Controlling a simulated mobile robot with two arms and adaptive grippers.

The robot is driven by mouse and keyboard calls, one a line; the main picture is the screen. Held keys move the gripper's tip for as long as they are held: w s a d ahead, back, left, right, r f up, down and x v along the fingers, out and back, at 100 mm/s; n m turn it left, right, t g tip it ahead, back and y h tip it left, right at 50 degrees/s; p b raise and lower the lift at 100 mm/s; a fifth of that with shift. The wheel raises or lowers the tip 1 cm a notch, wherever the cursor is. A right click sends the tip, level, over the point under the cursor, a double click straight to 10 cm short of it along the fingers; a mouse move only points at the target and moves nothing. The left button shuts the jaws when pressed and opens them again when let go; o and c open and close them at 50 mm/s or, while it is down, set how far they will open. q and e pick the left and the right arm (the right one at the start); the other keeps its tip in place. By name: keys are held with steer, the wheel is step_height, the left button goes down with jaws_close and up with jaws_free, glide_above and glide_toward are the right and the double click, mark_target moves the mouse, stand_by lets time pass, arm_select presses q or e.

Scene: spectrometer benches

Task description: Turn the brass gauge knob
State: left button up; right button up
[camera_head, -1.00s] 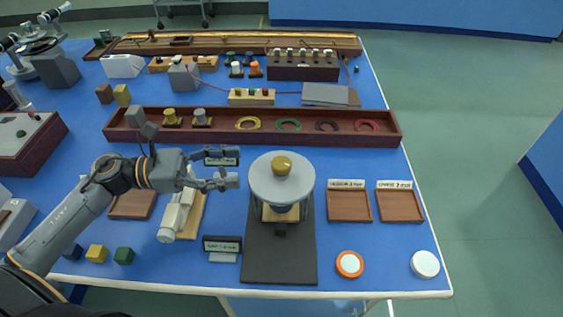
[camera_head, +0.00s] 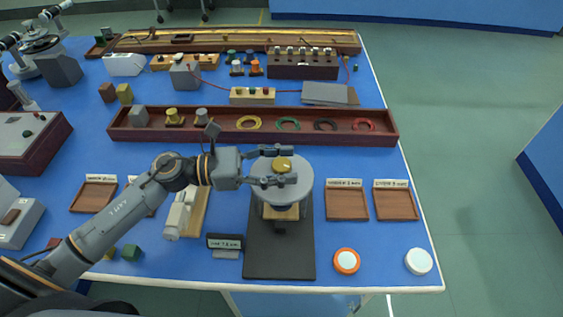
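The brass gauge knob (camera_head: 282,163) sits on top of a round grey disc (camera_head: 301,193), which stands on a black base plate (camera_head: 280,255). My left gripper (camera_head: 290,165) reaches in from the left over the disc. Its two fingers are apart, one on the far side and one on the near side of the knob, so the knob shows between them. I cannot tell whether either finger touches it. My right gripper is not in view.
Two brown trays (camera_head: 347,217) with labels stand right of the gauge. An orange-rimmed white disc (camera_head: 346,261) and a white disc (camera_head: 419,261) lie near the front edge. A long wooden tray (camera_head: 345,140) with coloured rings lies behind. A small sign (camera_head: 225,241) stands front left.

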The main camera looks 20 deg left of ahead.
arm_select(q)
steer(key=c, duration=0.9)
